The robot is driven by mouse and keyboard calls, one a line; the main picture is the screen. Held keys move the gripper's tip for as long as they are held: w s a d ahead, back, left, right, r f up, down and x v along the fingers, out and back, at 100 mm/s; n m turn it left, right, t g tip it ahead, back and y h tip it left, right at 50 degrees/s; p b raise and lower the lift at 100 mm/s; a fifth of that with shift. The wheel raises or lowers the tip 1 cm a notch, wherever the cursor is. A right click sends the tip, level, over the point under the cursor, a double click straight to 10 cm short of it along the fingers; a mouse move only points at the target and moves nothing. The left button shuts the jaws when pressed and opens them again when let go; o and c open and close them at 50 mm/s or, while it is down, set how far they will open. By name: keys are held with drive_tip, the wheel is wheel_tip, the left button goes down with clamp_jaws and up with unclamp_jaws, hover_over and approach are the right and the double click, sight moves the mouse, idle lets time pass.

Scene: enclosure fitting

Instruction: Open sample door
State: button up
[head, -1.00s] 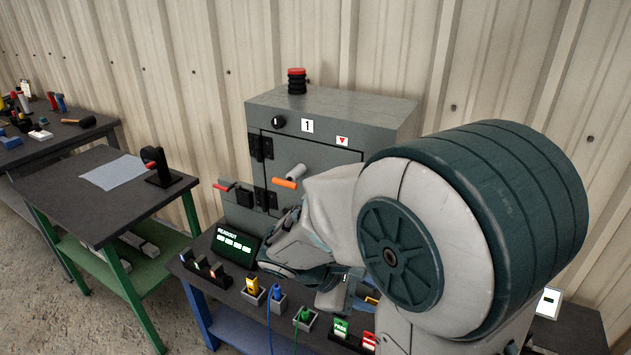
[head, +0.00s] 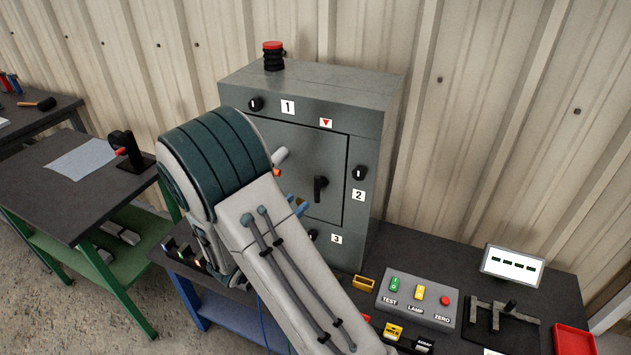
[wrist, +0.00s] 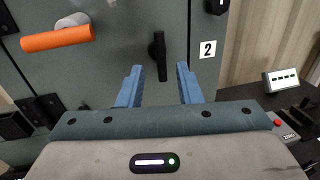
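The grey cabinet (head: 310,90) stands on the bench with its front door (head: 285,150) closed in its frame. A black lever handle (head: 320,188) hangs downward on the right part of the door; it also shows in the wrist view (wrist: 158,57). My gripper (wrist: 159,70) is open and empty, its two blue fingers pointing at the door. In the wrist view the handle appears between the fingertips. In the head view the blue fingers (head: 299,205) are just left of and below the handle; I cannot tell the exact gap. My arm hides the door's left side.
A grey peg with an orange bar (wrist: 58,38) sticks out of the door left of my fingers. Black knobs numbered 1 (head: 256,104), 2 (head: 359,173) and 3 (head: 312,236) surround the door. A button box (head: 418,300) and a white display (head: 513,266) stand on the bench at right.

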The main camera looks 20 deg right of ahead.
sight(317, 188)
drive_tip(key=p+x, duration=0.2)
drive_tip(key=x, duration=0.8)
drive_tip(key=shift+d, duration=0.1)
clamp_jaws()
